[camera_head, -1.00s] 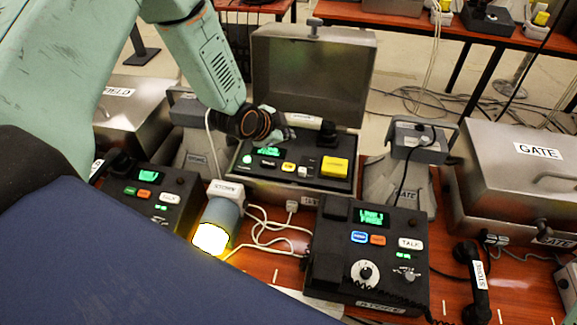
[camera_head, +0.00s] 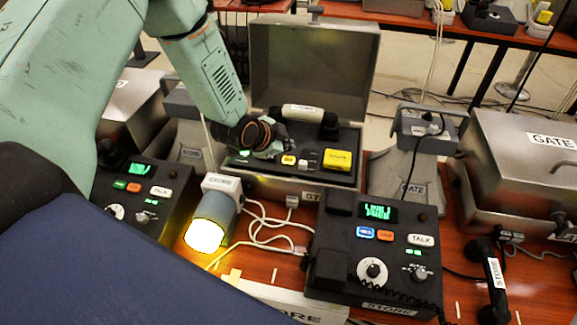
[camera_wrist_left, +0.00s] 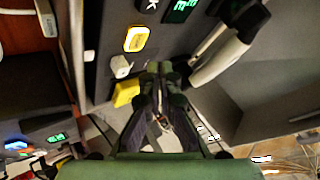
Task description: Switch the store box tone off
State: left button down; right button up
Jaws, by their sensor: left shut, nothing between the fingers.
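The store box (camera_head: 318,195) stands open in the head view, its lid up at the back. Its dark panel carries a small lit green button (camera_head: 244,154), a small yellow button (camera_head: 289,160), a small white switch (camera_head: 302,164) and a large yellow button (camera_head: 338,160). My left gripper (camera_head: 277,149) is shut and empty, low over the panel's left-middle part, hiding the display there. In the left wrist view its fingers (camera_wrist_left: 163,85) are beside the white switch (camera_wrist_left: 120,66) and large yellow button (camera_wrist_left: 125,92); contact cannot be told. My right gripper is not in view.
A handset (camera_head: 305,112) lies across the back of the box. A lit lamp (camera_head: 207,230) labelled STORE and a STORE phone (camera_head: 370,255) stand in front, with white cables between. A grey GATE stand (camera_head: 415,165) and closed GATE box (camera_head: 525,150) are at right.

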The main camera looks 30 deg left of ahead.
aim_at(287, 161)
pick_arm(q)
jog(key=shift+f+b, duration=0.4)
jog(key=shift+f, duration=0.6)
jog(key=shift+f, duration=0.1)
dwell(0.6)
jog(key=shift+f, duration=0.3)
jog(key=shift+f+b, duration=0.4)
jog(key=shift+f, duration=0.1)
dwell(0.7)
jog(key=shift+r, duration=0.1)
jog(key=shift+r+p, duration=0.85)
jog(key=shift+p, duration=0.1)
notch_tip(287, 161, up, 5)
jog(key=p, duration=0.4)
jog(key=shift+p, duration=0.4)
